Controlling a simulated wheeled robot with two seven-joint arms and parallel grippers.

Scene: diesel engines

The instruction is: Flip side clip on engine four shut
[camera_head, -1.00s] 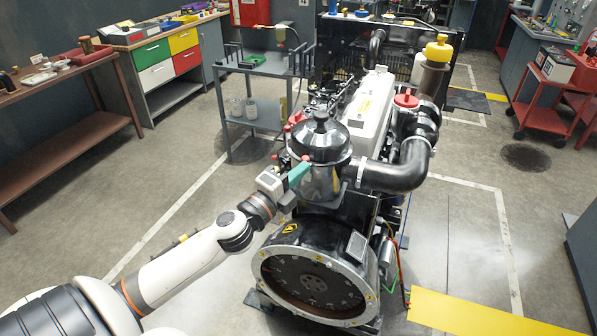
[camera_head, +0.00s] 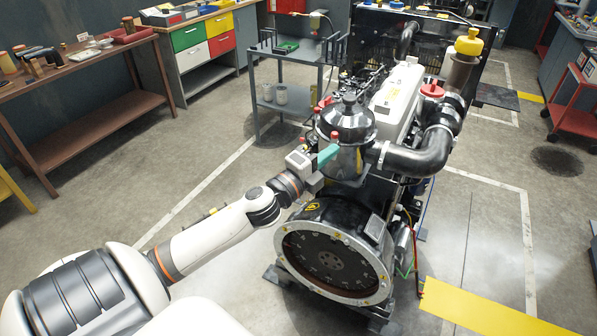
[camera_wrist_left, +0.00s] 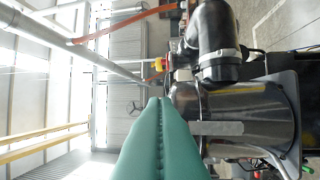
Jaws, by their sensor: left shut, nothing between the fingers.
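The engine (camera_head: 397,88) stands in the middle of the head view, with a dark, glossy canister (camera_head: 347,122) on its near end. A small red-tipped part (camera_head: 335,135), possibly the side clip, shows on the canister's left side; whether it is open or shut is unclear. My left gripper (camera_head: 331,151) has green fingers, shut and empty, right by the canister's left side and just below the red tip. In the left wrist view the shut fingers (camera_wrist_left: 158,104) point along the canister (camera_wrist_left: 250,112), beside a grey strap (camera_wrist_left: 222,128). Contact cannot be told. My right gripper is out of view.
A black pipe (camera_head: 424,157) curves off the canister's right side. The round flywheel housing (camera_head: 335,262) is below my left gripper. A grey cart (camera_head: 288,72) stands behind on the left. Open floor lies left of the engine; a yellow plate (camera_head: 490,312) lies at front right.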

